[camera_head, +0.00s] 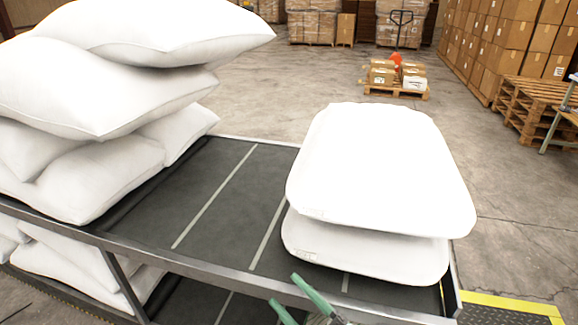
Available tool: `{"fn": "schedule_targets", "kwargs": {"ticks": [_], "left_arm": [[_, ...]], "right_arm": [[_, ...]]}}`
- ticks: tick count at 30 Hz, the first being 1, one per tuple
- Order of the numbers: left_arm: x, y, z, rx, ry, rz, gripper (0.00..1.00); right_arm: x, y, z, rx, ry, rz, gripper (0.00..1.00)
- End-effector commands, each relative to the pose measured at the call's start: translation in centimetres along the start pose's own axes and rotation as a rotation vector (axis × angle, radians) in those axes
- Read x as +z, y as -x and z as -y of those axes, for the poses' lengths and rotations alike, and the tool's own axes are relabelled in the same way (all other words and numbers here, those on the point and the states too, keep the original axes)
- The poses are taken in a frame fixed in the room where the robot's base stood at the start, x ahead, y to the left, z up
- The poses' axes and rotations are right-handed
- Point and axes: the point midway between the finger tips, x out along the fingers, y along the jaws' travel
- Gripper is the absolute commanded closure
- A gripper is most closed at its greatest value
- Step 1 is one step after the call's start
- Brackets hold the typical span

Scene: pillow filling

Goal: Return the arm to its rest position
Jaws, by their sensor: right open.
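My right gripper (298,302) shows at the bottom edge, with green fingers spread apart and nothing between them. It is in front of the near rail of the rack, below two stacked white pillows (380,165) on the right of the rack's top shelf. The gripper is apart from the pillows. The upper pillow lies flat on the lower pillow (365,250). My left gripper does not show. Most of my right arm is out of the frame.
A pile of white pillows (110,85) stands on the left of the dark shelf (225,195). The middle of the shelf is bare. More pillows (80,268) lie on the level below. Wooden pallets (540,110) and cardboard boxes (505,40) stand far behind on open floor.

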Motion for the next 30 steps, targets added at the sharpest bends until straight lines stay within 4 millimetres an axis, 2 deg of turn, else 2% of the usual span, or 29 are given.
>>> {"fn": "schedule_targets", "kwargs": {"ticks": [3,7,9,12,15,18,30], "left_arm": [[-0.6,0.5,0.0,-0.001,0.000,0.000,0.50],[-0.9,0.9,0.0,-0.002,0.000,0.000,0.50],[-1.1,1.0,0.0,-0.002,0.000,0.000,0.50],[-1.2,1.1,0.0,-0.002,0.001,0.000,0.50],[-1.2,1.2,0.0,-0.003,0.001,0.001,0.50],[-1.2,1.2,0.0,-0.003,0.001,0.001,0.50],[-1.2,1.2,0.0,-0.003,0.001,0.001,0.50]], "right_arm": [[5.9,5.4,0.3,0.107,-0.247,0.310,0.36],[11.0,13.1,2.9,0.176,-0.492,0.631,0.36],[12.5,16.9,4.6,0.194,-0.597,0.768,0.36],[13.6,21.4,6.9,0.205,-0.715,0.916,0.36],[13.8,24.2,8.4,0.208,-0.787,1.005,0.36],[13.9,25.5,9.1,0.208,-0.821,1.046,0.36],[13.9,25.5,9.1,0.208,-0.822,1.047,0.36]]}}
